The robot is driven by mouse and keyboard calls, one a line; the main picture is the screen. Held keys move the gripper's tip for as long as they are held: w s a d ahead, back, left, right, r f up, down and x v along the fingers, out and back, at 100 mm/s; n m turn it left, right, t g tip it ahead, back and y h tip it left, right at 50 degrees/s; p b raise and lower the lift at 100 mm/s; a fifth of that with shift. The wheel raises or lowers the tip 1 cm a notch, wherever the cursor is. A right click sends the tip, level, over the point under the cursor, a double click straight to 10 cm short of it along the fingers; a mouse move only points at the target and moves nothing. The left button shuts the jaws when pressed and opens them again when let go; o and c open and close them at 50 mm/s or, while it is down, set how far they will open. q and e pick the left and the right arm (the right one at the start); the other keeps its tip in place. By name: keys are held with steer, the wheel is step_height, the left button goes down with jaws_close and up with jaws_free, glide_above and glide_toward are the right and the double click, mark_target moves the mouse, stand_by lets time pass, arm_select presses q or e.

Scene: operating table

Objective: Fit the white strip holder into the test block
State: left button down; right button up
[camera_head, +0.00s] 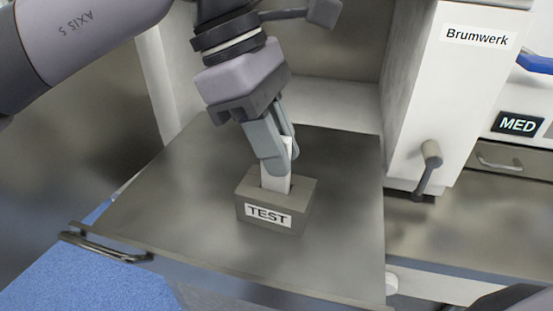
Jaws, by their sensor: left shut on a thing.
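The test block (299,206) is a dark grey box with a white "TEST" label on its front. It stands on a grey metal tray (160,215). The white strip holder (275,183) is upright, with its lower end at the slot in the block's top. The view does not show how deep it sits in the slot. My left gripper (279,164) comes down from above and is shut on the upper part of the strip holder, just over the block. My right gripper is not in view.
The tray has a handle (105,248) at its front left, and its surface around the block is clear. A white cabinet marked "Brumwerk" (430,85) with a grey lever (429,168) stands at the right. A drawer (510,162) marked "MED" is further right.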

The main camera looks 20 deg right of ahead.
arm_select(q)
steer(key=shift+f, duration=1.2)
steer(key=shift+f, duration=0.2)
steer(key=c, duration=1.1)
jaws_free()
steer(key=shift+o, duration=0.2)
steer(key=shift+r, duration=0.1)
steer(key=shift+r, duration=0.25)
steer(key=p+v, duration=0.1)
steer(key=v, duration=1)
steer(key=shift+r, duration=0.4)
